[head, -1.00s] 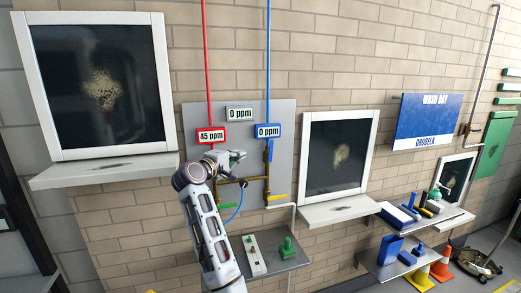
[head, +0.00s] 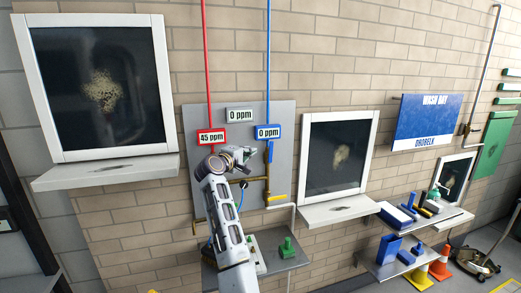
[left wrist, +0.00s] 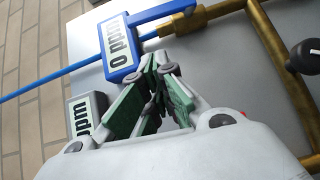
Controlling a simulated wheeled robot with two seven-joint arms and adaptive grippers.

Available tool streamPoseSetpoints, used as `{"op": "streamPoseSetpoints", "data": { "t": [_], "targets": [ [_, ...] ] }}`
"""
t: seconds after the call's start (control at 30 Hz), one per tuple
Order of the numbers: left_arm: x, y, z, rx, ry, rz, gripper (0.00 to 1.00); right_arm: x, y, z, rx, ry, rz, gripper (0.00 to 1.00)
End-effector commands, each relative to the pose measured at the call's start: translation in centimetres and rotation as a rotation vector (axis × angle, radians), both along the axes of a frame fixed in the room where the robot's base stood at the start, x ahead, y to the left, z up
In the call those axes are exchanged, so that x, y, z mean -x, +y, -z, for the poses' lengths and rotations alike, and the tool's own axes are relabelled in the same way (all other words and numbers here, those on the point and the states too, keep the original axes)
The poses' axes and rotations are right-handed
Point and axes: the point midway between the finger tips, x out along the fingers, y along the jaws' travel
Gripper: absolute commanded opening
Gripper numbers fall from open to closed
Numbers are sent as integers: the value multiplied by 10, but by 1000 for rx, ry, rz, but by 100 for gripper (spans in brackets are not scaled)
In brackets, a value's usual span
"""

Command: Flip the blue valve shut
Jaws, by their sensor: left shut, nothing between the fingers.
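The blue valve lever (head: 271,151) is on the grey wall panel, just below the blue-framed display (head: 268,131) reading 0 ppm. It points along the pipe, and in the left wrist view the lever (left wrist: 165,11) shows at the top, roughly parallel to the pipe. My left gripper (head: 247,153) is left of the lever, in front of the panel. In the left wrist view the gripper (left wrist: 158,68) has its green-padded fingers shut and empty, with the lever beyond the tips. I cannot tell whether they touch. My right gripper is not in view.
Brass pipes (head: 265,185) run down the panel, with a yellow lever (head: 278,197) and a dark round knob (head: 243,184). A red-framed display (head: 211,137) reads 45 ppm. A small shelf (head: 292,260) carries a green object (head: 288,247). White-framed windows flank the panel.

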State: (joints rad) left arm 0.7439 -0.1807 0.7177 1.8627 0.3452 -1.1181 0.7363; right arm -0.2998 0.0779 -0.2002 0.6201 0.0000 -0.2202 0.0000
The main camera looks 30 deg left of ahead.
Motion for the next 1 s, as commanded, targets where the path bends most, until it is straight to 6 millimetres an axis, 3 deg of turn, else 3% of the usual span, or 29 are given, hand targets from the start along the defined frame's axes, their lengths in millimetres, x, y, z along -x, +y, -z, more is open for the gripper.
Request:
{"op": "streamPoseSetpoints", "data": {
  "t": [0.2, 0.5, 1.0],
  "targets": [
    [-20, 1, 0, 0, 0, 1, 0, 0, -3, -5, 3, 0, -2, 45],
    [-44, -19, 2, 1, 0, 2, 0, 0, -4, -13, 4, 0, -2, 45],
    [-50, -25, 4, 0, 0, 1, 0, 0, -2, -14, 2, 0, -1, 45]
  ]
}}
